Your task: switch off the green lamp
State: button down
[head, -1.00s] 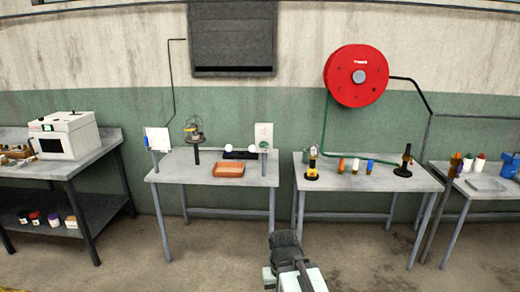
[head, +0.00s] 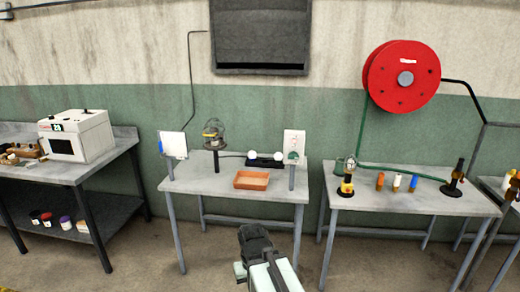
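I cannot tell for sure which thing is the green lamp. On the middle table (head: 215,180) a caged lamp on a dark stand (head: 213,134) stands at the back left. A small greenish piece (head: 292,157) sits on a post at the right edge, in front of a white sheet (head: 295,139). My gripper (head: 252,236) is low in front of this table, apart from everything. Its fingers are seen from behind, so its opening is unclear.
An orange tray (head: 250,187) lies on the middle table. The right table (head: 415,201) holds a yellow-and-black lamp-like object (head: 347,180), several small bottles and a dark stand (head: 453,183). A white oven-like box (head: 76,137) stands on the left bench. The floor before the tables is clear.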

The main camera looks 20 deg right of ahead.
aim_at(294, 155)
jog(key=u, duration=0.25)
jog(key=i, duration=0.9)
jog(key=u, duration=0.15)
jog(key=k, duration=0.9)
jog(key=u, duration=0.2)
jog(key=i, duration=0.9)
jog(key=z, duration=0.1)
